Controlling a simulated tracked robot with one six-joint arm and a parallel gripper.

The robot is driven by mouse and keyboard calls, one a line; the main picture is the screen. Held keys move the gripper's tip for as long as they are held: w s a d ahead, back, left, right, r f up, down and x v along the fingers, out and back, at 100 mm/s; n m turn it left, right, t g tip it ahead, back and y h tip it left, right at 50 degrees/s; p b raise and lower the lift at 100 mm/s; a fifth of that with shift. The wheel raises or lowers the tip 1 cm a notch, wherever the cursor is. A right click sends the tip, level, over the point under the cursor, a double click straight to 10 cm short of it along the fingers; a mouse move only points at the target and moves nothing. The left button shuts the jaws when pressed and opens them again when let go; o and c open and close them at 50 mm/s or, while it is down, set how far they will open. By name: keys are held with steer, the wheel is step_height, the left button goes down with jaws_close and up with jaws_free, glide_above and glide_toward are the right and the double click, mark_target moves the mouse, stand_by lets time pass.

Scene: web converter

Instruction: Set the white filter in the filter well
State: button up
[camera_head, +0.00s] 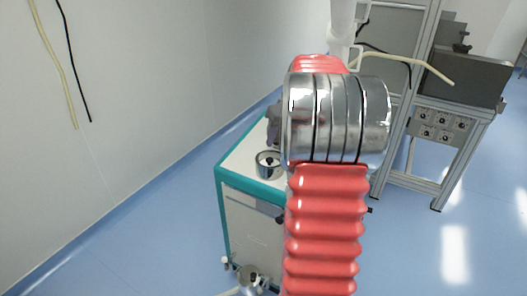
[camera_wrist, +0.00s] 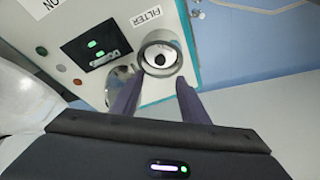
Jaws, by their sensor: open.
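The filter well is a round metal-rimmed cup (camera_wrist: 177,42) beside the FILTER label (camera_wrist: 147,16) on the white panel. Inside it I see a white round face with a dark centre; I cannot tell whether this is the white filter or the well's own inside. In the head view the well (camera_head: 268,163) is on the cart top, left of my arm. My gripper (camera_wrist: 159,80) is open, its two dark fingers reaching toward the well's near edge, with nothing visible held between them.
The teal-edged cart (camera_head: 250,215) stands near the wall. A shiny round metal part (camera_wrist: 121,74) is partly behind the left finger. A dark display (camera_wrist: 92,47) and buttons lie to its left. A metal frame machine (camera_head: 420,150) stands at right; blue floor is open between.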

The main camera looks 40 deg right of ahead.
steer(key=s+a+r+n, duration=0.1)
steer(key=s+a+r, duration=0.15)
steer(key=a, duration=1.05)
steer(key=s+a+r, duration=0.1)
steer(key=a+r, duration=0.3)
steer(key=a, duration=0.9)
steer(key=s+a+f+n+t+y, duration=0.1)
steer(key=s+a+f, duration=0.3)
steer(key=s+a, duration=1.1)
steer(key=a, duration=0.3)
steer(key=shift+f+n, duration=0.2)
steer(key=shift+n, duration=0.2)
steer(key=shift+s, duration=0.1)
steer(key=shift+c, duration=0.2)
